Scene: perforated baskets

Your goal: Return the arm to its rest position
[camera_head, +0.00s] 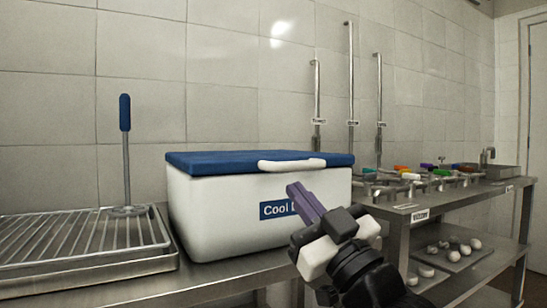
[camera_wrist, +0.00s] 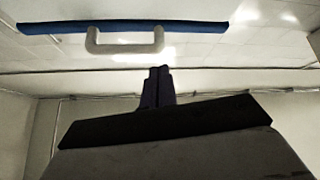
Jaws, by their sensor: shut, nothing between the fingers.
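My gripper (camera_head: 305,202) has purple fingers pressed together, with nothing between them. It is raised in front of the right part of a white cool box (camera_head: 215,215), and its fingers point up and to the left. It hides part of the box's blue label (camera_head: 272,210). In the wrist view the closed fingers (camera_wrist: 157,85) show at the middle. The cool box has a blue lid (camera_head: 215,162), which lies on top, and a white handle (camera_head: 291,165). The lid's blue edge (camera_wrist: 60,28) and the handle (camera_wrist: 125,42) also show in the wrist view.
A metal tray with a wire rack (camera_head: 75,243) stands left of the box, with a blue-handled tool (camera_head: 125,150) upright on it. A steel table (camera_head: 400,212) at the right bears small coloured items, and its lower shelf holds several pale round objects (camera_head: 453,243). A tiled wall stands behind.

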